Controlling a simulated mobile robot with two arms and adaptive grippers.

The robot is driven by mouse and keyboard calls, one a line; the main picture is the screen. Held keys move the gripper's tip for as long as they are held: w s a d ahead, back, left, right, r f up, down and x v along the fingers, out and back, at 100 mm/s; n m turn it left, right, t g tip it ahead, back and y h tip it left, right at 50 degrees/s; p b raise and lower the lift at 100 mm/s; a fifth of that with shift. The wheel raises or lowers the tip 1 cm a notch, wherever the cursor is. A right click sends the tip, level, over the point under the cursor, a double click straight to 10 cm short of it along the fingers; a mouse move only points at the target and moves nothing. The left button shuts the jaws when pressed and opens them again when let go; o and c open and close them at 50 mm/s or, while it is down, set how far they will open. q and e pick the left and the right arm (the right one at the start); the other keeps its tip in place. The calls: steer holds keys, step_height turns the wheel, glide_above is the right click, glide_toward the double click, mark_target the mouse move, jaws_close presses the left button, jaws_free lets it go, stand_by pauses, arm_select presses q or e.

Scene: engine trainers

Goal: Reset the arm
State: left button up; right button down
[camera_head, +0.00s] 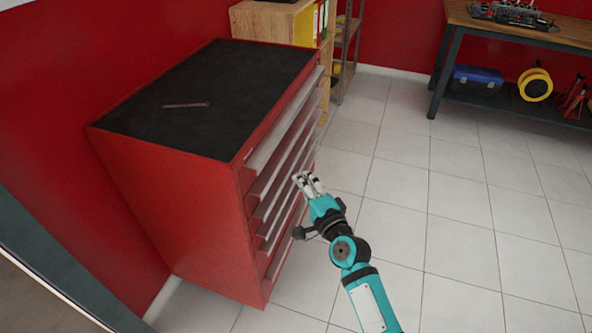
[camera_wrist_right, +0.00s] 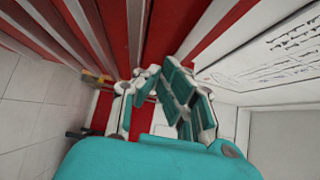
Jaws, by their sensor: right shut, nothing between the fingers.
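My right arm reaches in from the bottom right of the head view. Its gripper (camera_head: 308,183) is in front of the drawer side of a red tool cabinet (camera_head: 190,215), near the upper drawers. The gripper is shut and holds nothing. In the right wrist view the fingers (camera_wrist_right: 160,85) show with red and grey drawer fronts (camera_wrist_right: 130,35) behind them. I cannot tell whether the fingers touch the cabinet. My left gripper is not in view.
A thin tool (camera_head: 186,105) lies on the cabinet's black top (camera_head: 235,75). A wooden shelf with binders (camera_head: 275,20) stands behind it. A workbench (camera_head: 530,35) stands at the back right, with a blue toolbox (camera_head: 478,76) and a yellow reel (camera_head: 535,84) beneath. The tiled floor (camera_head: 460,200) is clear.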

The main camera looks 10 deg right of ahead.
steer(key=s+f+n+g, duration=0.3)
steer(key=s+f, duration=0.4)
steer(key=f, duration=0.6)
steer(key=s+f+n+g+h, duration=0.1)
steer(key=s+f+n+g, duration=0.4)
steer(key=f, duration=0.7)
steer(key=s+f+n+g, duration=0.1)
steer(key=s+f+n, duration=0.1)
steer(key=s+f, duration=0.85)
steer(key=s+d+f+n+g, duration=0.2)
steer(key=s+f, duration=0.3)
steer(key=s, duration=0.4)
steer(key=s+d+f+n+g+h, duration=0.1)
steer(key=s+d+f+n+g, duration=0.2)
steer(key=s+f, duration=0.3)
steer(key=s+d+f+n+g+h, duration=0.1)
steer(key=s+f, duration=0.5)
steer(key=s, duration=0.8)
steer(key=shift+d+n+g+p, duration=0.3)
steer(key=shift+d+n+g, duration=0.55)
steer(key=shift+n, duration=0.35)
